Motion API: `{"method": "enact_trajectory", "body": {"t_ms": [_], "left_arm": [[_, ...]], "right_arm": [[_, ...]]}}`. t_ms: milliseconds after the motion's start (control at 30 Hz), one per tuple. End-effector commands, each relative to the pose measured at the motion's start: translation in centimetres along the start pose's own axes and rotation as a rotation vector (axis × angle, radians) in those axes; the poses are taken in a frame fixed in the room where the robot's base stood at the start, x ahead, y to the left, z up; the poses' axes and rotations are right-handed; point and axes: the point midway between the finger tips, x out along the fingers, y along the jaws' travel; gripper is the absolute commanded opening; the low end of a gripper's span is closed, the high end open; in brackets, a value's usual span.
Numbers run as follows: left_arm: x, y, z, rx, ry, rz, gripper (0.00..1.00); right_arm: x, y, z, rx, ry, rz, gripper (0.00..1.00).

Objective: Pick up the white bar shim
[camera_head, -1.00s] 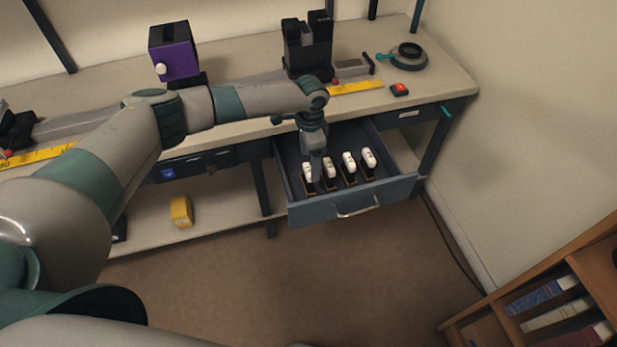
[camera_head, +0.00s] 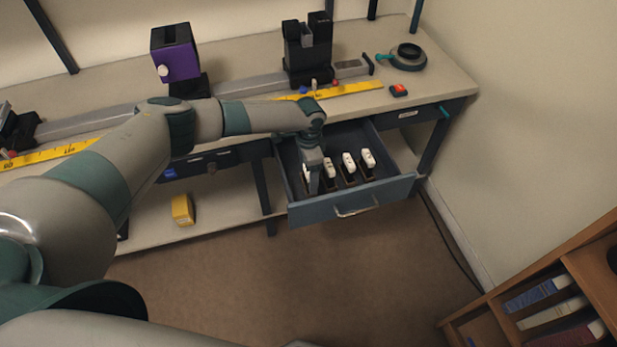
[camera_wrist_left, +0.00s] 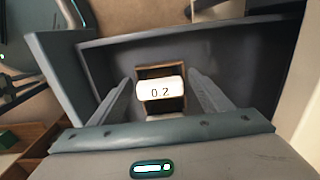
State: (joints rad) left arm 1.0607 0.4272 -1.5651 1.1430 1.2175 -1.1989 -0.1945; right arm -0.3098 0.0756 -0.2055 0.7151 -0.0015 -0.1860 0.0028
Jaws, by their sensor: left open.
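Several white-topped bar shims stand in a row in the open drawer (camera_head: 290,152). The left wrist view shows one white bar shim (camera_wrist_left: 160,91) marked "0.2", set in a brown wooden slot. My left gripper (camera_head: 314,190) reaches down into the drawer at the left end of the row and partly hides the leftmost shim. In the left wrist view its open fingers (camera_wrist_left: 160,86) stand on either side of the "0.2" shim, with a visible gap on each side. My right gripper is not in view.
Other shims (camera_head: 348,161) stand close to the right of the left gripper. The drawer front with its handle (camera_head: 356,210) borders the near side. The tabletop above holds a black fixture (camera_head: 307,55), a purple block (camera_head: 175,52) and a yellow ruler (camera_head: 350,90).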

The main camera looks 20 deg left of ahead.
Motion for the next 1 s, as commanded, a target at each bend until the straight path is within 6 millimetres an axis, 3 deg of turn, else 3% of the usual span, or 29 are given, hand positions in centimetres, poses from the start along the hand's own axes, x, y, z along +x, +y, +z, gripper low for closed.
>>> {"method": "enact_trajectory", "body": {"t_ms": [167, 367, 767, 1000], "left_arm": [[0.0, 0.0, 0.0, 0.000, 0.000, 0.000, 0.72], [0.0, 0.0, 0.0, 0.000, 0.000, 0.000, 0.27], [-0.5, -0.1, 0.0, 0.000, 0.002, 0.000, 0.27], [-3.1, -0.1, -0.1, 0.001, 0.003, -0.002, 0.27]], "right_arm": [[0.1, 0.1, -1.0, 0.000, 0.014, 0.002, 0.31], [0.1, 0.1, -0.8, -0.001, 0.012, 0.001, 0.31], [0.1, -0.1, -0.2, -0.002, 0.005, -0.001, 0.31], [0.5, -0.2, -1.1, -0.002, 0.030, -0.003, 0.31]]}}
